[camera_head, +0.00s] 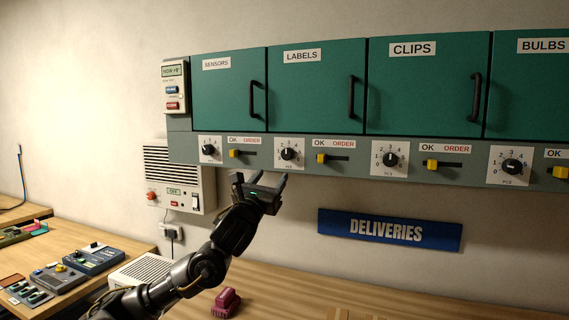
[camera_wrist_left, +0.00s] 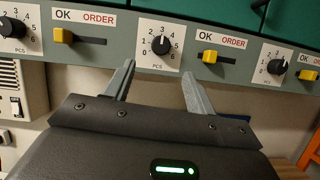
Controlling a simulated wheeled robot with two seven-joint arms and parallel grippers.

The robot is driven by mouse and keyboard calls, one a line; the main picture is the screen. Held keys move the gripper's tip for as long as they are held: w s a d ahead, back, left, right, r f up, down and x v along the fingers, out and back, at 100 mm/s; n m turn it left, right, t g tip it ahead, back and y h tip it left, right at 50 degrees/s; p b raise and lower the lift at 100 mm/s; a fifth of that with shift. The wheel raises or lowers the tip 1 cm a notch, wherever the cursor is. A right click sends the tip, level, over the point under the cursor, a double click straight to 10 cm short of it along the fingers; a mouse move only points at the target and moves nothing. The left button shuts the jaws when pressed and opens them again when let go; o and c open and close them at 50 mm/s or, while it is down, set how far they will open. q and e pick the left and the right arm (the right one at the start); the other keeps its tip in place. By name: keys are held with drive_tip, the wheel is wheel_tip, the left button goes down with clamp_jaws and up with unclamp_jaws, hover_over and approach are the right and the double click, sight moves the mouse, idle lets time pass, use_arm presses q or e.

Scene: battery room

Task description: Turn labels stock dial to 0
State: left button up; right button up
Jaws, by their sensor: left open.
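The labels stock dial (camera_head: 288,153) is a black knob on a white numbered plate, on the grey strip under the green LABELS cabinet (camera_head: 318,88). In the left wrist view the same knob (camera_wrist_left: 161,45) is near the top middle. Its pointer seems to point up, near the 3. My left gripper (camera_head: 261,178) is open and empty, below and a little left of the dial. In the left wrist view its fingers (camera_wrist_left: 158,70) point up toward the plate, one on each side of the knob's line, apart from it. My right gripper is out of view.
A yellow OK/ORDER slider (camera_head: 321,158) is right of the dial, and another (camera_head: 236,153) is left. The sensors dial (camera_head: 209,149) and clips dial (camera_head: 390,159) flank it. A blue DELIVERIES sign (camera_head: 389,230) hangs below. A wooden bench (camera_head: 290,292) runs underneath.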

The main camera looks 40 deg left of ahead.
sight(286, 156)
use_arm(q)
drive_tip(key=p+x, duration=0.6)
drive_tip(key=x, duration=0.4)
drive_tip(key=shift+w+r, duration=0.15)
drive_tip(key=shift+w, duration=0.25)
drive_tip(key=c, duration=1)
